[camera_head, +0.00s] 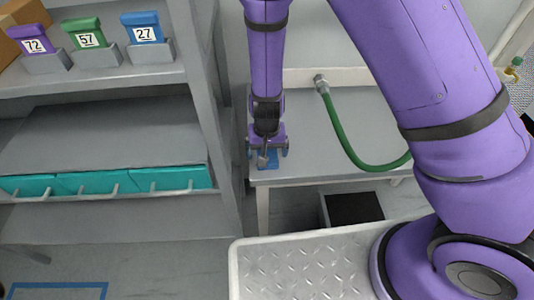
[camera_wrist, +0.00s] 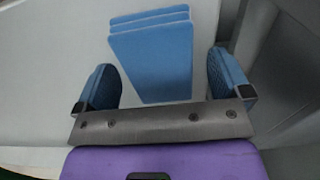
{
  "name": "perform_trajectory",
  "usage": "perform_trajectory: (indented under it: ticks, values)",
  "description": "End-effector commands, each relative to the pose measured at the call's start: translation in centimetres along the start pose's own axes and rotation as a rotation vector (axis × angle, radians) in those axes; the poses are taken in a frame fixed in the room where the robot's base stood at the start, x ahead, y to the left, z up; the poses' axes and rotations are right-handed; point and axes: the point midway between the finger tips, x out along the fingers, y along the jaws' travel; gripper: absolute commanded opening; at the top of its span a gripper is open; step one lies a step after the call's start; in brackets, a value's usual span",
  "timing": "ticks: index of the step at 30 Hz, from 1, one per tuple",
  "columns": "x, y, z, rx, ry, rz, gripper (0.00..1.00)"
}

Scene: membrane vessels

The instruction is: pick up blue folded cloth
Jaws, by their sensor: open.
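The blue folded cloth (camera_wrist: 153,60) lies flat on the grey table in the wrist view, with several stacked layers showing at its far edge. My gripper (camera_wrist: 165,80) is open, with one blue-padded finger on each side of the cloth and a gap between each finger and the cloth's sides. In the head view my gripper (camera_head: 267,152) is low over the left front part of the table. Only a small part of the blue cloth (camera_head: 268,163) shows there beneath it. Whether the fingers touch the table cannot be told.
The grey table (camera_head: 330,178) has a green hose (camera_head: 342,140) on its right. A shelf unit (camera_head: 200,100) stands close on the left, holding numbered blue, green and purple containers above and teal drawers (camera_head: 85,184) below. A dark open box (camera_head: 353,208) is under the table.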

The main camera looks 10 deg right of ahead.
Motion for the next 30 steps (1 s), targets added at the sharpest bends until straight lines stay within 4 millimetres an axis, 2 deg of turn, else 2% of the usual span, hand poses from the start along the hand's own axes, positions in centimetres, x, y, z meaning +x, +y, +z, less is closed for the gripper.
perform_trajectory:
  ticks: [8,15,30]
  values:
    - [0.27,0.02,-0.03,0.000,0.001,0.000,0.96]
    - [0.25,0.02,-0.02,0.000,0.001,0.000,0.43]
    - [-0.40,0.57,-0.33,0.003,0.001,-0.001,0.42]
